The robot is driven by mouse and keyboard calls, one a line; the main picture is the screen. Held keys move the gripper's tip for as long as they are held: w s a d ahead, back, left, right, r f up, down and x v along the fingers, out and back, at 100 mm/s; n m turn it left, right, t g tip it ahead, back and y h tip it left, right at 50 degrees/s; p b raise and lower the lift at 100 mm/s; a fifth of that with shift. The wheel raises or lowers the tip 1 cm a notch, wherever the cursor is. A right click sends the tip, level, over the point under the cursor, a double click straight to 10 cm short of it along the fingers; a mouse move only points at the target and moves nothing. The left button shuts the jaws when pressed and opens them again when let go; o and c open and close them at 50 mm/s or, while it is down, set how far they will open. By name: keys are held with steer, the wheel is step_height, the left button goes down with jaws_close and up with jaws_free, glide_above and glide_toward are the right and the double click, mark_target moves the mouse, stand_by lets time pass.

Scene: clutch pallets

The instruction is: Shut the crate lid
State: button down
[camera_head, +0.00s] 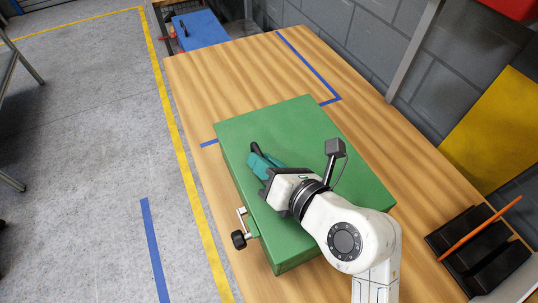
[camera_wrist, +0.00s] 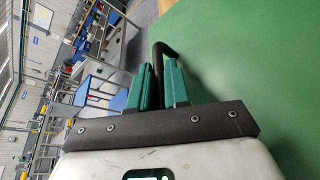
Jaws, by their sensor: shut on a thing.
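The green crate (camera_head: 256,229) stands on the wooden bench in the head view. Its flat green lid (camera_head: 290,125) lies over the top, and I see no clear gap along the visible left edge. My arm covers part of the lid and the near right side. My gripper (camera_head: 257,161) is low over the left part of the lid, its teal fingers pointing up-left. In the wrist view my gripper (camera_wrist: 159,70) is shut on a dark bent bar (camera_wrist: 162,48), which looks like a handle. The green lid surface (camera_wrist: 250,60) fills the right of that view. How the bar joins the lid is hidden.
A metal fitting with a black knob (camera_head: 239,240) sticks out from the crate's left side. A black rack with an orange stick (camera_head: 480,232) is at the bench's right. The bench (camera_head: 235,75) is clear beyond the crate. A grey block wall runs along the right.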

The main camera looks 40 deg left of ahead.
steer(key=shift+s+f, duration=0.1)
steer(key=shift+f, duration=0.35)
steer(key=c, duration=1.4)
jaws_free()
steer(key=shift+c, duration=0.2)
steer(key=shift+d, duration=0.1)
steer(key=v, duration=1)
steer(key=shift+r, duration=0.1)
steer(key=shift+d+r, duration=0.15)
steer(key=shift+d, duration=0.15)
steer(key=shift+s, duration=0.1)
